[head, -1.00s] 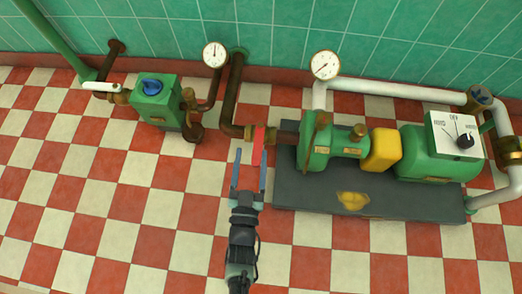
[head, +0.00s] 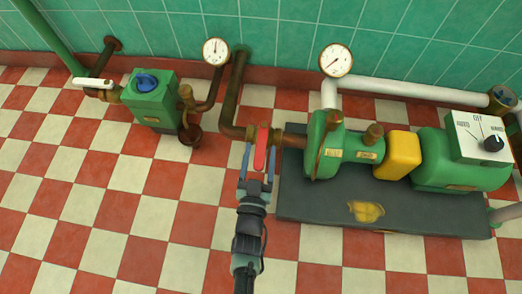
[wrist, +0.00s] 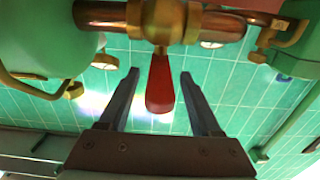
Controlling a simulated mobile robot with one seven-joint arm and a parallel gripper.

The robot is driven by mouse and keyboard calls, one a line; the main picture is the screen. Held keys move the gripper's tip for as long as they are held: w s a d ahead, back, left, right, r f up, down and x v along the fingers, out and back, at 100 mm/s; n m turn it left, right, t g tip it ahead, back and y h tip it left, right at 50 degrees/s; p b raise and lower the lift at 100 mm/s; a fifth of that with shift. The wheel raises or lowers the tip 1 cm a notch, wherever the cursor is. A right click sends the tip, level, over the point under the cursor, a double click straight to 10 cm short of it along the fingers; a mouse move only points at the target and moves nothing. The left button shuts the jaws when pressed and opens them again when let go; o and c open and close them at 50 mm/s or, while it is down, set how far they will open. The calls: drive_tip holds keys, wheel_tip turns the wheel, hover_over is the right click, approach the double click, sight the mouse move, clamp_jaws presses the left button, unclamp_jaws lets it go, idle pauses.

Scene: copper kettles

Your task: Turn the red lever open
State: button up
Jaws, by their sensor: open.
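The red lever (head: 261,150) sits on a brass valve in the copper pipe, just left of the green pump, and points toward my arm. It also shows in the wrist view (wrist: 160,86), hanging from the brass valve body (wrist: 158,20). My gripper (head: 257,168) is open, with its two fingers on either side of the lever's free end. In the wrist view the gripper (wrist: 158,82) shows a visible gap between each finger and the lever. Nothing is held.
The green pump (head: 335,160) stands on a dark base plate (head: 300,205) right of my gripper, with a yellow coupling (head: 397,155) beside it. A green box (head: 150,105) with a blue knob and a white-handled valve (head: 93,83) stand left. The checkered floor between is clear.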

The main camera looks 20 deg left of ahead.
drive_tip(key=shift+x, duration=0.95)
drive_tip(key=shift+c, duration=0.3)
clamp_jaws()
drive_tip(key=shift+s, duration=0.1)
idle(0.4)
